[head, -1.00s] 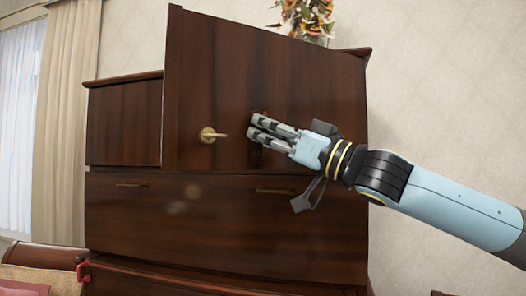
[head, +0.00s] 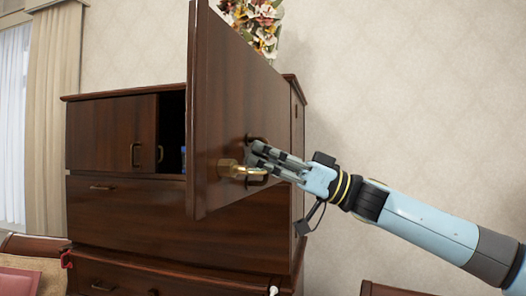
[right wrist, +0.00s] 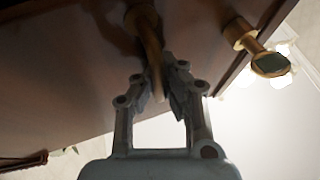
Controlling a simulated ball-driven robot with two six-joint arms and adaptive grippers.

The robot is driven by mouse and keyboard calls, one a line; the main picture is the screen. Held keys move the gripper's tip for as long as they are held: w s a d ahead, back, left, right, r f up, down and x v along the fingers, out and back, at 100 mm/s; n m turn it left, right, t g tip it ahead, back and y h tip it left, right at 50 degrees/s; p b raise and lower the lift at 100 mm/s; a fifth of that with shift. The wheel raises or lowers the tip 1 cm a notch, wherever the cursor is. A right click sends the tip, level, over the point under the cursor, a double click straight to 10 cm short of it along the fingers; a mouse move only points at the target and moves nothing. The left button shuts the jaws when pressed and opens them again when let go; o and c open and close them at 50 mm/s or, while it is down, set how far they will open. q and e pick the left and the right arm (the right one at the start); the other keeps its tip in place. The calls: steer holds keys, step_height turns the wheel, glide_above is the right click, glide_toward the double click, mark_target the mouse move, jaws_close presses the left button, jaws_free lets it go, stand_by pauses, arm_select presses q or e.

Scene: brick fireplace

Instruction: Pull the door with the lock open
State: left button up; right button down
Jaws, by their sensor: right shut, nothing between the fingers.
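The dark wooden door (head: 225,100) with the brass lock (head: 232,169) stands swung out from the cabinet in the head view, its edge facing me. A brass handle on the door front is partly hidden by my fingers in the head view; it shows in the right wrist view (right wrist: 150,45), close against the fingers. The lock also shows in the right wrist view (right wrist: 268,64), to the right of them. My right gripper (head: 257,156) is at the handle, shut with nothing held between its fingers (right wrist: 160,80). My left gripper is out of view.
The cabinet (head: 110,225) has a second, closed door (head: 110,130) and drawers below. A dark opening (head: 172,125) with something blue inside shows beside the swung door. Flowers (head: 262,25) stand on top. A red object (head: 67,259) is at lower left.

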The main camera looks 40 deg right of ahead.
steer(key=c, duration=2)
jaws_free()
steer(key=shift+s+d+r, duration=0.1)
steer(key=shift+s+d, duration=0.05)
steer(key=shift+d, duration=0.05)
steer(key=shift+o, duration=1.7)
steer(key=shift+w+a, duration=0.1)
steer(key=shift+w, duration=0.15)
steer(key=shift+s, duration=0.1)
steer(key=shift+s+d+f, duration=0.15)
steer(key=shift+d+f, duration=0.05)
steer(key=shift+f, duration=0.05)
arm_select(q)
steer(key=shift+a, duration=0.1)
arm_select(e)
steer(key=v, duration=1.1)
steer(key=shift+d, duration=0.25)
